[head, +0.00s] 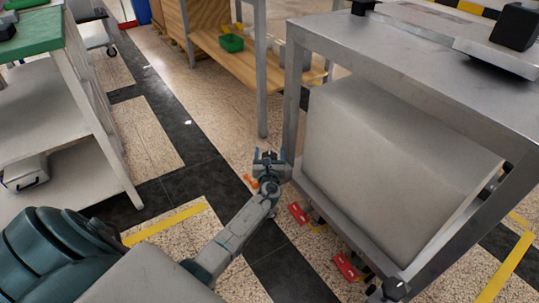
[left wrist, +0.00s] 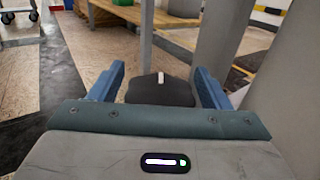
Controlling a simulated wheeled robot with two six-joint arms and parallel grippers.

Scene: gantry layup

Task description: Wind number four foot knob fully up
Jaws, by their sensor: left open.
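In the left wrist view a dark foot knob (left wrist: 160,91) with a white mark on top sits between the two blue fingers of my left gripper (left wrist: 160,84). The fingers are open, with a gap visible on each side of the knob. My right gripper is not in view.
Red pedals (head: 298,213) and (head: 345,267) lie low along the stand's lower edge. A large grey block (head: 385,150) fills the stand. A wooden-shelved bench (head: 240,62) stands behind, a green-topped trolley (head: 30,38) at left. Floor between them is clear.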

